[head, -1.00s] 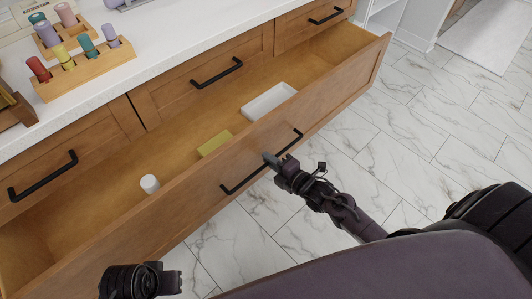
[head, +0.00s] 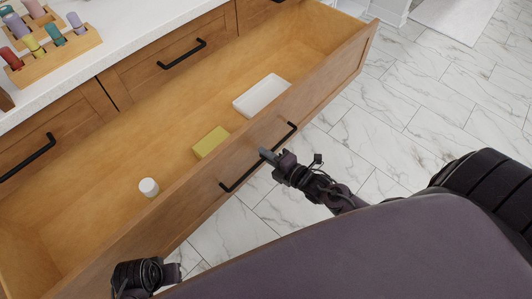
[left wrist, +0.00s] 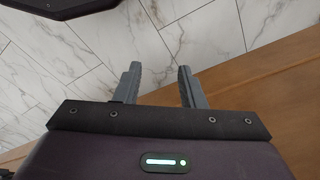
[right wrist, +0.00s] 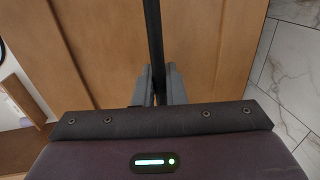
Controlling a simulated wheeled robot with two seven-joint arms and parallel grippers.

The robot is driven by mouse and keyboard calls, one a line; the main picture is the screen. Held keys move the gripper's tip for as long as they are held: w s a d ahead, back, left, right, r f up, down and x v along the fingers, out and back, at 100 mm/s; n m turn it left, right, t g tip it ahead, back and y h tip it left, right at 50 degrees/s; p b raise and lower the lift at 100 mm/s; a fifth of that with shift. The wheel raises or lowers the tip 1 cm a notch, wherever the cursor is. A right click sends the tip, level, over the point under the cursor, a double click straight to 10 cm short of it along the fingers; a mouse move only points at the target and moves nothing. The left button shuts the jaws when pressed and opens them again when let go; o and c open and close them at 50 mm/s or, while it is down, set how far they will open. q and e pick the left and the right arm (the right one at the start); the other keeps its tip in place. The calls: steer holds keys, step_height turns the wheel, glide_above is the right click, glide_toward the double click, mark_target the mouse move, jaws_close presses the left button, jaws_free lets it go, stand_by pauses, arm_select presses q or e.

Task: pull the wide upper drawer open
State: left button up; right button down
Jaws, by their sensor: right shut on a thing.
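The wide upper drawer (head: 330,68) is pulled well out from the wooden cabinet, and its inside shows in the head view. Its black bar handle (head: 230,184) is on the front panel. My right gripper (head: 268,156) is shut on this handle near its middle. In the right wrist view the handle (right wrist: 153,40) runs between the two fingers (right wrist: 156,88). My left gripper (left wrist: 158,82) is open and empty, with floor and a strip of wood behind its fingers. In the head view the left hand is low, in front of the drawer's left part.
Inside the drawer are a white tray (head: 262,95), a yellow block (head: 211,142) and a white cylinder (head: 148,187). Closed small drawers with black handles (head: 182,54) sit above it. The countertop holds a wooden peg rack (head: 55,56). Marble floor (head: 430,90) is clear to the right.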

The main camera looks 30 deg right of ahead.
steer(key=c, duration=1.8)
jaws_free()
steer(key=shift+c, duration=0.2)
steer(key=shift+s, duration=0.1)
